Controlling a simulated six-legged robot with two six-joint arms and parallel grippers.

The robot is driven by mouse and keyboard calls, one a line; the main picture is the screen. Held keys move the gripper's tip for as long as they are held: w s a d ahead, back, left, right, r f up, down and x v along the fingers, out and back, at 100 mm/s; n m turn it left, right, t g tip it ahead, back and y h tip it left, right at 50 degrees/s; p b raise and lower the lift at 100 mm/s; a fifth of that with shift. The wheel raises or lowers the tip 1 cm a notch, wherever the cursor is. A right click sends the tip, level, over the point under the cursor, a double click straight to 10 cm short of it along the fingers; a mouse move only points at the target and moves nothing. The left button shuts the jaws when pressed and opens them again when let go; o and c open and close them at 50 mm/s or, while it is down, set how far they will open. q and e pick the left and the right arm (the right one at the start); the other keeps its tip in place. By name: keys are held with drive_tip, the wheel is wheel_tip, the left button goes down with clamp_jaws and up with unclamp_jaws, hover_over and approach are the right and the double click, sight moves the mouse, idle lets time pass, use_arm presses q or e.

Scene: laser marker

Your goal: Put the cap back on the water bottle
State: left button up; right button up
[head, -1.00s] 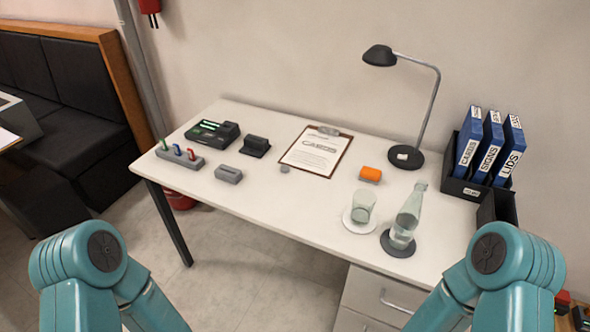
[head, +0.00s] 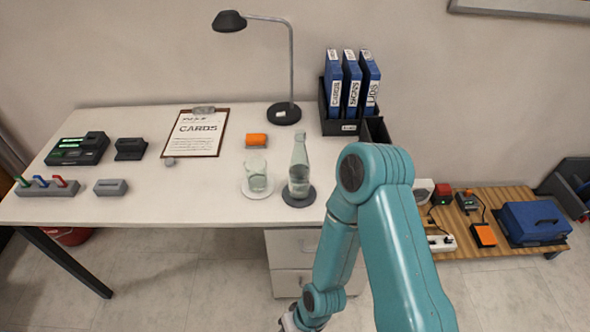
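The clear glass water bottle (head: 299,168) stands upright on a dark round coaster (head: 311,199) at the table's front right. Its neck points up, and no cap can be made out on it. A small grey round piece (head: 169,162) lies by the lower left corner of the clipboard; it may be the cap, but it is too small to be sure. My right arm rises in front, right of the bottle. My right gripper (head: 288,321) is low at the bottom edge, partly cut off, below and apart from the table. My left gripper is out of view.
A glass (head: 256,174) on a white coaster stands just left of the bottle. An orange block (head: 256,141), a lamp (head: 284,112) and a binder rack (head: 338,122) are behind. Devices (head: 78,150) fill the table's left. A wooden bench (head: 470,232) stands right. The front middle tabletop is clear.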

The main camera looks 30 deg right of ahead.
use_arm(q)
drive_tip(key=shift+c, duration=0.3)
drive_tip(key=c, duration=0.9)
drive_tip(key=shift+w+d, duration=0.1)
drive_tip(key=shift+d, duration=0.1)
